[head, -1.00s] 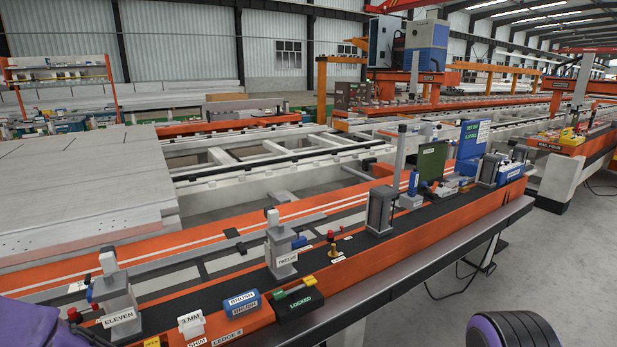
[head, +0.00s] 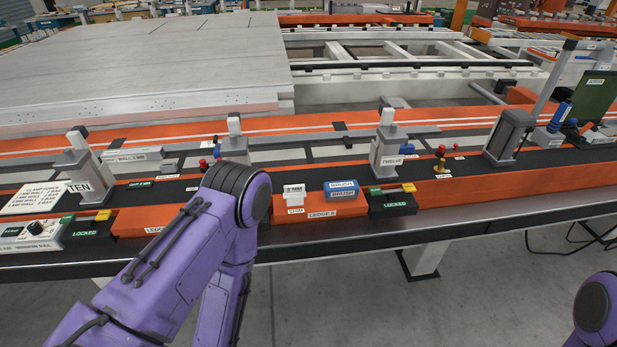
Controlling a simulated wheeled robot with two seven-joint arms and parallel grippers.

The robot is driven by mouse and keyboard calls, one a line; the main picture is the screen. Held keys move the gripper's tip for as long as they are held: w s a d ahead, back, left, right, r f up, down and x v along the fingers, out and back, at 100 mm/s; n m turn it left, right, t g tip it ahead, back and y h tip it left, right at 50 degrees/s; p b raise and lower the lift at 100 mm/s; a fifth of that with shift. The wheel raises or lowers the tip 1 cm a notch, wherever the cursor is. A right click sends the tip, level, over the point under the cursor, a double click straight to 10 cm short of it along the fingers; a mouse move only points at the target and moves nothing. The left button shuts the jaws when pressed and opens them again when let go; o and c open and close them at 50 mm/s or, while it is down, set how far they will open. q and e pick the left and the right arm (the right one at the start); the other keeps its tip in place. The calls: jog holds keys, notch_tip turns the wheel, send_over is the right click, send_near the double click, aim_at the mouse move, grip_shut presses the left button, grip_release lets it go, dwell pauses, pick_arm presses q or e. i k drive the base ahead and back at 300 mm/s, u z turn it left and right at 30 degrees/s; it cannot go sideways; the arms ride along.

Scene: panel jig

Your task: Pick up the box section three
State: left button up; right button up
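No piece that I can read as box section three shows in the head view. A grey piece with a label that seems to read "WALL 2 MM" (head: 132,158) lies on the bench between clamp TEN (head: 80,165) and my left arm; I cannot tell whether it is a box section. My purple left arm comes in from the lower left, and its dark elbow-like joint hides part of the bench front. Neither gripper shows. Only a rounded part of my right arm is at the right edge.
Clamp TWELVE (head: 388,145) stands on the orange and black bench. A blue brush (head: 341,190) and a white shim block (head: 294,194) sit on ledge two (head: 322,211). A large pale panel (head: 150,62) lies behind.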

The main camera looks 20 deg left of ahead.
aim_at(153, 153)
jog(key=u, duration=1.95)
